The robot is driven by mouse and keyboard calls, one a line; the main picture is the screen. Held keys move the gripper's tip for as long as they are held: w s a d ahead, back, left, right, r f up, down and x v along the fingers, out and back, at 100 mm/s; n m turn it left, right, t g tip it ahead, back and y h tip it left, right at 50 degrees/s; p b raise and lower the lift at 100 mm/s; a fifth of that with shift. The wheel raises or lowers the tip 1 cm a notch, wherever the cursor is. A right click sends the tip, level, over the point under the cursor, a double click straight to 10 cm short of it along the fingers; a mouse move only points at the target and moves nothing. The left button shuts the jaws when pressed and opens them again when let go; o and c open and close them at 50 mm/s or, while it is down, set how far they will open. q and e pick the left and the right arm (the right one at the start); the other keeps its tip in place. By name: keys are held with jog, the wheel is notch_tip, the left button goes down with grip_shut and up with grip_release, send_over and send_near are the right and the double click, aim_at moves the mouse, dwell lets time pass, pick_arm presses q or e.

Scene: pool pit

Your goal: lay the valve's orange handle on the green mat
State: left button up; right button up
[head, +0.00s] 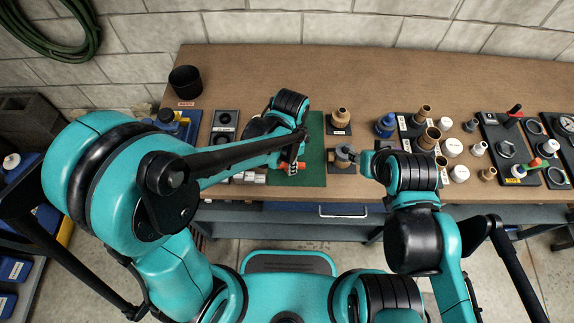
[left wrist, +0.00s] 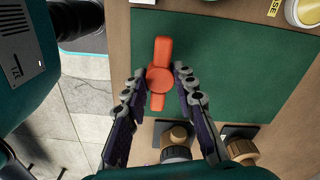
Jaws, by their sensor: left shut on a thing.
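The orange handle (left wrist: 160,76) is a bar with a round hub, between the fingertips of my left gripper (left wrist: 160,82) in the left wrist view. My left gripper is shut on it at the hub. In the head view the handle (head: 291,166) shows as a small orange strip under my left gripper (head: 290,158). The green mat (head: 314,172) lies on the bench, and it fills much of the left wrist view (left wrist: 235,75). The handle is over the mat near its edge; I cannot tell whether they touch. My right gripper's fingers cannot be made out.
A brass fitting (head: 340,117) and a grey-brass one (head: 343,154) stand on black plates right of the mat. More fittings, a blue jar (head: 386,124) and black fixture boards crowd the right. A black cup (head: 186,80) stands back left. The bench's back strip is clear.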

pick_arm(q)
notch_tip(320, 180, down, 3)
jog(key=shift+w+d+b, duration=0.1)
jog(key=shift+b, duration=0.7)
jog(key=shift+w+d, duration=0.1)
jog(key=shift+r, duration=0.15)
jog(key=o, duration=0.9)
jog(key=shift+f, duration=0.2)
jog(key=shift+o, duration=0.2)
pick_arm(e)
jog(key=shift+w+d+f, duration=0.2)
jog(key=shift+f, duration=0.45)
jog(key=shift+w+d+f, duration=0.15)
jog(key=shift+f, duration=0.45)
